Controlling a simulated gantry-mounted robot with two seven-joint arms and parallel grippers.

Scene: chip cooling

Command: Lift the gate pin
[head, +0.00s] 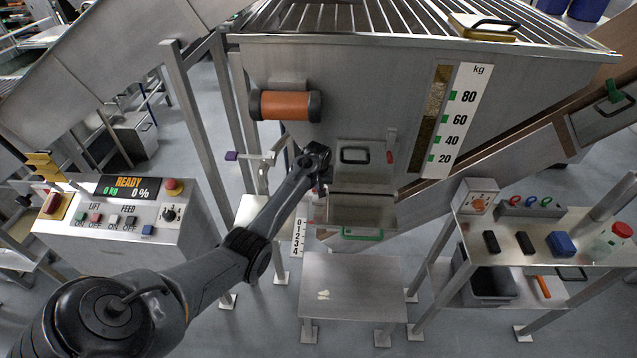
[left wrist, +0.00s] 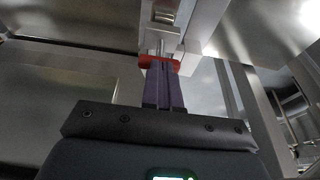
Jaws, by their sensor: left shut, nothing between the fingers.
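In the head view, the gate (head: 355,172) is a metal plate with a black handle on the hopper's front. A small red part (head: 390,157) on a bracket beside it looks like the gate pin. My left gripper (head: 318,158) is left of the gate in that view; its fingers are hard to make out there. In the left wrist view, my left gripper's fingers (left wrist: 163,88) are together and empty. A red piece (left wrist: 160,60) below a metal rod and bracket shows at their tips; I cannot tell if they touch. My right gripper is not in view.
The hopper (head: 380,80) carries a level scale (head: 460,120) and an orange roller (head: 285,105). A control box (head: 130,230) stands at left. A low metal table (head: 350,280) is below the gate. A shelf (head: 520,235) with small items stands at right.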

